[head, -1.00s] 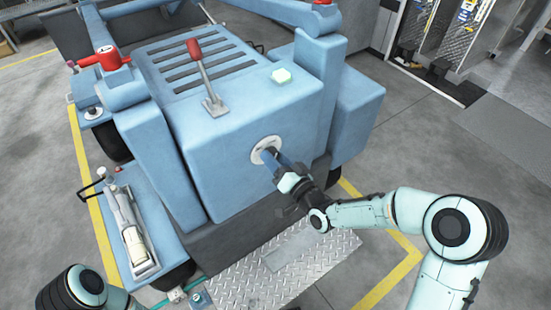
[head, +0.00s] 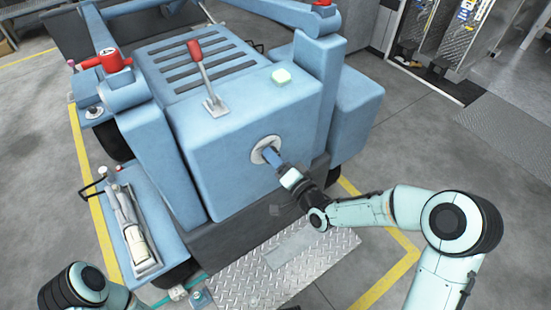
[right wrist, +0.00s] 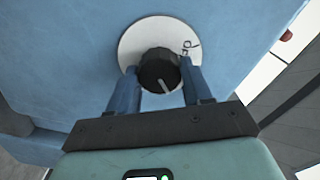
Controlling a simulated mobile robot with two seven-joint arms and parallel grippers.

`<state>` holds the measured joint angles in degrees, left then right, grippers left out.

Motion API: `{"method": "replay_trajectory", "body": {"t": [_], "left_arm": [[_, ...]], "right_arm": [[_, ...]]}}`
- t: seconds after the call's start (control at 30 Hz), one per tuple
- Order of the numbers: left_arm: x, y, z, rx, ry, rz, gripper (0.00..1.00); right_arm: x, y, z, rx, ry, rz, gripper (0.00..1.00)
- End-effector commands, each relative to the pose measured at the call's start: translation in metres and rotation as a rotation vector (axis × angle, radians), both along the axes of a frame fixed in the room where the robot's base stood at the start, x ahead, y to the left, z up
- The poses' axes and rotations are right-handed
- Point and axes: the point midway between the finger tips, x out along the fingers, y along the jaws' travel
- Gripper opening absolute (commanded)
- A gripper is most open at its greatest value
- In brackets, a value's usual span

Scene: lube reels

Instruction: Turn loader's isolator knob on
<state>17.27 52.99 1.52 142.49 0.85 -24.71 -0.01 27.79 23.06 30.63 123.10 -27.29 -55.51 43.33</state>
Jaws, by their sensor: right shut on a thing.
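The isolator knob (right wrist: 158,70) is black and round with a white pointer line. It sits on a white round plate (right wrist: 135,42) on the front of the blue loader (head: 225,165). In the right wrist view the pointer line runs toward the bottom edge, tilted slightly right, and dark markings show on the plate's right side. My right gripper (right wrist: 160,78) has its two blue fingers on either side of the knob and is shut on it. In the head view the plate (head: 260,147) shows, but the fingers hide the knob. My left gripper is out of view.
A diamond-plate step (head: 250,285) lies below the front. Yellow floor lines (head: 385,285) run around the loader. The floor at right is clear.

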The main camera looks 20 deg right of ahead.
Motion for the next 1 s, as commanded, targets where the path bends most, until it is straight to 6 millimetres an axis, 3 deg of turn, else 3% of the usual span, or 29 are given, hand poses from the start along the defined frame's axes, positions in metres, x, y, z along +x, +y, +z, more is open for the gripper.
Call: {"method": "replay_trajectory", "body": {"t": [0.2,0.23,0.3,0.67,0.83,1.0], "left_arm": [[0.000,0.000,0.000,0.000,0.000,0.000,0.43],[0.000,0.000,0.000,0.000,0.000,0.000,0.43],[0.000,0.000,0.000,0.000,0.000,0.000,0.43],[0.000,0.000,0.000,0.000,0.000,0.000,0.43],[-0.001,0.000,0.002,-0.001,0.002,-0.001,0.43],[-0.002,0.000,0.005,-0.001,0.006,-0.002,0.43]], "right_arm": [[0.000,0.000,-0.001,0.004,0.003,-0.001,0.19],[0.000,0.000,-0.001,0.004,0.003,-0.001,0.59],[0.000,0.000,-0.001,0.003,0.002,0.000,0.75],[-0.004,-0.002,0.000,0.000,0.000,-0.001,0.75],[-0.028,-0.011,0.000,-0.003,0.003,-0.002,0.75],[-0.067,-0.026,0.000,-0.002,0.003,-0.003,0.75]]}}
